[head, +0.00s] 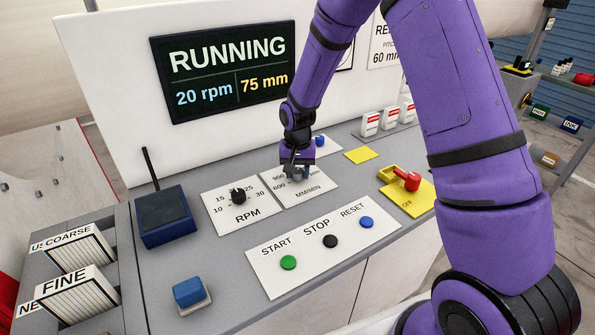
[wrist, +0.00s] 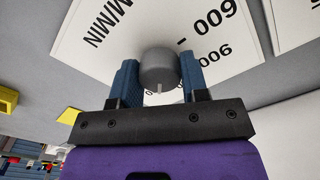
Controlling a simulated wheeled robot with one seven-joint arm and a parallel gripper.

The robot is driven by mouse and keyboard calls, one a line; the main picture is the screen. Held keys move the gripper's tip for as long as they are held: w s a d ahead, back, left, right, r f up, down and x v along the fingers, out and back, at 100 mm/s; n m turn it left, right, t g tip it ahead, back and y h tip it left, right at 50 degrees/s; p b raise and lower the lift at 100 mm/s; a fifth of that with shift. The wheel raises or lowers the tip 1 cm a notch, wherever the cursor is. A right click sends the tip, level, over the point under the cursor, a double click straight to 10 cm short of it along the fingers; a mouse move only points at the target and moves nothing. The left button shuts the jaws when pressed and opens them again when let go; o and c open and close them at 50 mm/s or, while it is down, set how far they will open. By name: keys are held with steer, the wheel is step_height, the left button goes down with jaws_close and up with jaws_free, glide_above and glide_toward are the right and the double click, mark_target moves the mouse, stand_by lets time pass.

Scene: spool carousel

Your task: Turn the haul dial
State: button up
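The haul dial is a round grey knob with a thin pale pointer mark, and it shows in the wrist view (wrist: 158,68). It stands on the white MM/MIN plate (head: 314,186), marked 600 and 900, on the grey console. In the head view my gripper hides most of the knob. My gripper (head: 298,172) points down over the plate. In the wrist view its two blue fingers (wrist: 159,78) stand on either side of the knob with no clear gap, apparently closed on it. The screen (head: 225,72) reads RUNNING, 20 rpm and 75 mm.
The RPM plate with its black knob (head: 238,196) lies just left. START, STOP and RESET buttons (head: 330,241) are in front. A red switch (head: 408,181) on a yellow plate marked OFF is right. A blue box with an antenna (head: 163,216) stands at the left.

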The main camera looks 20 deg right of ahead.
mark_target(297, 170)
steer(key=shift+n, duration=0.3)
steer(key=n, duration=0.3)
steer(key=shift+n, duration=2.6)
steer(key=o, duration=0.9)
step_height(297, 170, up, 10)
steer(key=shift+f, duration=0.25)
steer(key=shift+r, duration=0.65)
